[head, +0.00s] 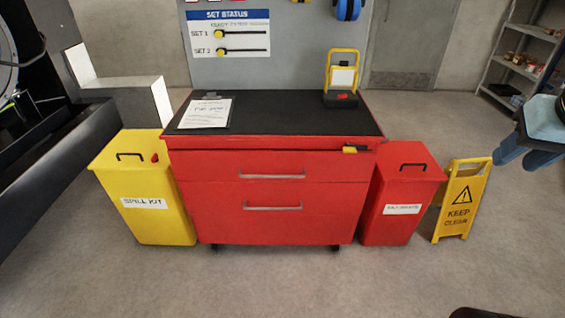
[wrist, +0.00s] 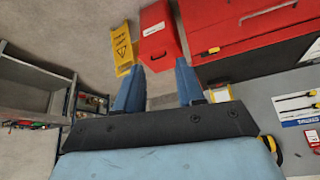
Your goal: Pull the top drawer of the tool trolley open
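The red tool trolley (head: 185,158) stands in the middle of the head view with a black top. Its top drawer (head: 215,170) has a grey bar handle (head: 272,176) and looks shut. A lower drawer with a similar handle (head: 272,208) is below it. A small yellow-and-black piece (head: 355,149) sits at the upper right of the front. My gripper (head: 523,154) is at the right edge, well away from the trolley. In the wrist view its blue fingers (wrist: 159,88) are apart with nothing between them; part of the trolley (wrist: 205,32) shows beyond them, rotated.
A yellow spill-kit bin (head: 145,222) stands left of the trolley. A red bin (head: 385,227) and a yellow floor sign (head: 460,225) stand to its right. A clipboard (head: 206,113) and a yellow work lamp (head: 342,78) are on top. The floor in front is clear.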

